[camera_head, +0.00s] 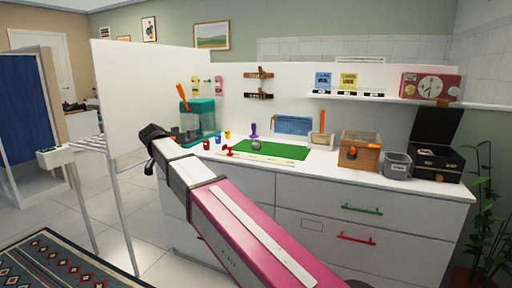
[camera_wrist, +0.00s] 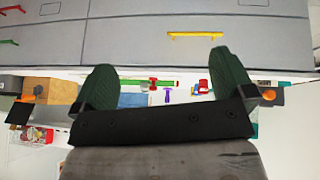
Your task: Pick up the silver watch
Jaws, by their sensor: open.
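My gripper (camera_wrist: 160,62) is open and empty in the wrist view, with its two dark green fingers wide apart. I cannot clearly make out a silver watch. A small grey-silver round thing (camera_head: 256,145) is on the green mat (camera_head: 285,151), too small to identify. Two small strap-like things, an upper one (camera_head: 259,73) and a lower one (camera_head: 259,95), are on the white back panel. My gripper is apart from all of these.
The white counter (camera_head: 330,172) also holds a teal container (camera_head: 203,118), a wooden box (camera_head: 359,150), a grey bin (camera_head: 396,165) and an open black case (camera_head: 436,160). A red clock radio (camera_head: 430,87) is on the shelf. A white partition (camera_head: 130,90) stands left.

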